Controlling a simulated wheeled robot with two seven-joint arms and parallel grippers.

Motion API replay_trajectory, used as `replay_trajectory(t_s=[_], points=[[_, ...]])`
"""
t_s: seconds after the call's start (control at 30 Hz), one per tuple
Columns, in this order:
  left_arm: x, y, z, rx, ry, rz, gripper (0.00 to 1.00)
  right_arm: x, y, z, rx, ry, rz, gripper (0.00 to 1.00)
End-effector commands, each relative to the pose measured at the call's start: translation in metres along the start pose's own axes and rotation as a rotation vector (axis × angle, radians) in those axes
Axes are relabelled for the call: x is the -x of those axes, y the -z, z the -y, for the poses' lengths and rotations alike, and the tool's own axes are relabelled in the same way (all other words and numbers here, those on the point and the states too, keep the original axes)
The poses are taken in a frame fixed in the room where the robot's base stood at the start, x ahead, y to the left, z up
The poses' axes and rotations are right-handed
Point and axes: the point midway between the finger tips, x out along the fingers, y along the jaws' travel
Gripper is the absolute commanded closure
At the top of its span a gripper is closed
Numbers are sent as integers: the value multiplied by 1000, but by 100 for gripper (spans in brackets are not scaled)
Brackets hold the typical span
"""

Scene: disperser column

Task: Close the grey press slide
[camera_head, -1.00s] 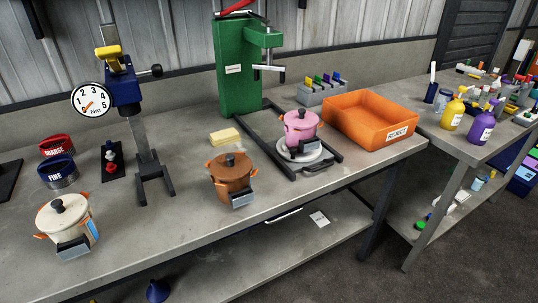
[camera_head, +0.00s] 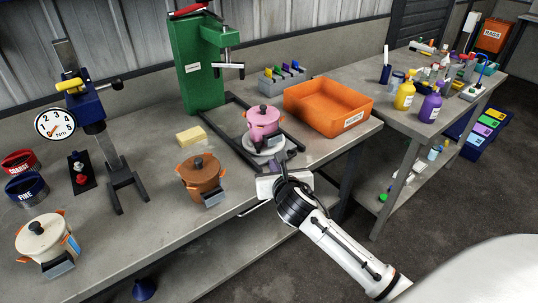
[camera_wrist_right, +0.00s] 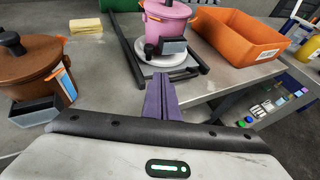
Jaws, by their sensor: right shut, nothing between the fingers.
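The grey press slide (camera_head: 262,149) sits between two dark rails at the front of the green press (camera_head: 204,68), drawn out toward the table's front edge. A pink pot (camera_head: 263,121) with a small grey box on its front stands on the slide's round light plate. In the right wrist view, the slide (camera_wrist_right: 149,68) and pink pot (camera_wrist_right: 166,24) are just ahead of the fingers. My right gripper (camera_head: 277,161) is shut and empty, its tips close to the slide's front; I cannot tell if they touch. It also shows in the wrist view (camera_wrist_right: 162,78). My left gripper is not in view.
An orange bin (camera_head: 325,107) stands right of the slide. A brown pot (camera_head: 201,178) and yellow block (camera_head: 191,135) are to its left. A cream pot (camera_head: 45,238) and torque gauge stand (camera_head: 96,110) are farther left. A second table (camera_head: 420,128) holds bottles.

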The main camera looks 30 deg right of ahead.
Motion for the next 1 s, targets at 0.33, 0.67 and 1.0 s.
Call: replay_trajectory(t_s=[0.33,0.67,1.0], points=[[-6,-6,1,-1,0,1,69,-59,1,-1,-5,0,-1,100],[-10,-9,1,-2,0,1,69,-92,1,-1,-5,-3,-1,100],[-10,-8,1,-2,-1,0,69,-94,1,-1,-4,-3,-1,100]])
